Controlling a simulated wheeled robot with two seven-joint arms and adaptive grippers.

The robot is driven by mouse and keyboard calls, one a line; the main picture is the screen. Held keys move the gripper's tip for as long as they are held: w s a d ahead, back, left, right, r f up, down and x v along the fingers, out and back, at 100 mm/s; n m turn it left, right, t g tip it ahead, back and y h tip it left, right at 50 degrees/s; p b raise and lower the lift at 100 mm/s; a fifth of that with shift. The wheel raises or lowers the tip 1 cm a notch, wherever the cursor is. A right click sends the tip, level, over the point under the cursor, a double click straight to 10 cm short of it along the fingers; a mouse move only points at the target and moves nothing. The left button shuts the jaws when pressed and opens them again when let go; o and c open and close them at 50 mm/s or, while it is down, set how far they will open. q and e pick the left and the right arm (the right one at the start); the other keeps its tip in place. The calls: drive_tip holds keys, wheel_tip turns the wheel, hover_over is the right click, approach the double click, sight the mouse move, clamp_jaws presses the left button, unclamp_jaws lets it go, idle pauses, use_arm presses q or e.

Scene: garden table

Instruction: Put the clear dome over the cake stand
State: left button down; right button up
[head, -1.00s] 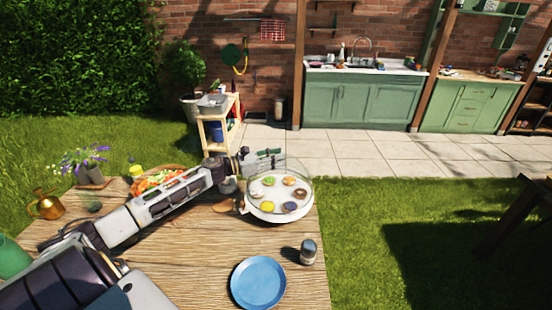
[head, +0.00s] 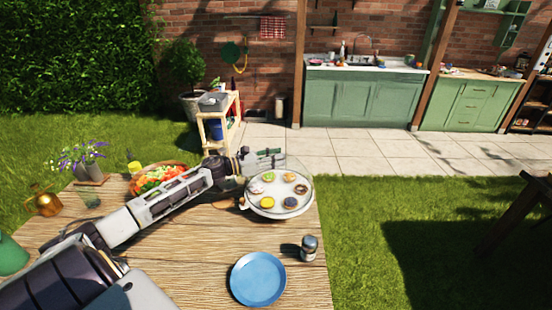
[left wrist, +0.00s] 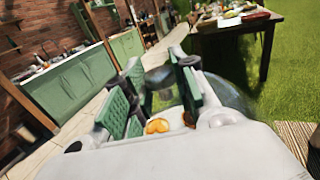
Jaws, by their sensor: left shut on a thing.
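The white cake stand (head: 280,213) stands near the far right edge of the wooden table, with several coloured cakes on top. The clear dome (head: 304,176) shows as a faint transparent outline over the stand. I cannot tell whether its rim touches the stand. My left gripper (head: 266,158) is at the dome's top, reaching in from the left. In the left wrist view, the green-padded fingers (left wrist: 155,92) are shut on the dome, whose curved clear wall (left wrist: 235,97) shows on the right. The grip point itself is mostly hidden. An orange cake (left wrist: 157,126) shows below between the fingers. My right gripper is out of view.
A blue plate (head: 258,279) and a shaker (head: 309,248) stand nearer on the table. A bowl of vegetables (head: 158,178), a flower pot (head: 90,170) and a copper can (head: 44,203) are at the left. The front middle of the table is clear.

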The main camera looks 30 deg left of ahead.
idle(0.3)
use_arm(q)
drive_tip(key=shift+f+b, duration=0.2)
drive_tip(key=shift+b, duration=0.15)
drive_tip(key=shift+f, duration=0.15)
idle(0.4)
drive_tip(key=c, duration=1.1)
unclamp_jaws()
drive_tip(key=shift+f, duration=0.15)
drive_tip(key=shift+s, duration=0.1)
